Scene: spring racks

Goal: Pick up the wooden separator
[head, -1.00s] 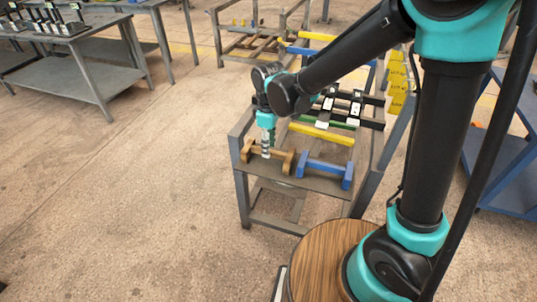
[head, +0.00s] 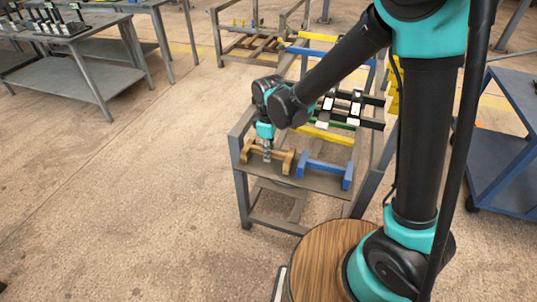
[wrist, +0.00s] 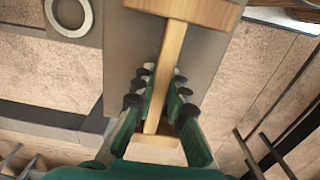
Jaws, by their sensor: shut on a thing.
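The wooden separator (head: 283,155) is a light brown bar with a wider block at each end. It lies on the front left of the grey metal rack table (head: 315,183). In the wrist view its long bar (wrist: 170,75) runs up between the fingers to a wide end block at the top. My gripper (head: 267,156) points down at it. In the wrist view my gripper (wrist: 159,95) has its green fingers with dark pads on both sides of the bar, shut on it. I cannot tell any gap between the separator and the table top.
A blue separator (head: 325,170) lies close to the right on the same table. Yellow, green and black bars (head: 322,134) lie behind. Grey workbenches (head: 80,50) stand at the back left, and a blue cart (head: 505,140) stands at right. The floor at left is clear.

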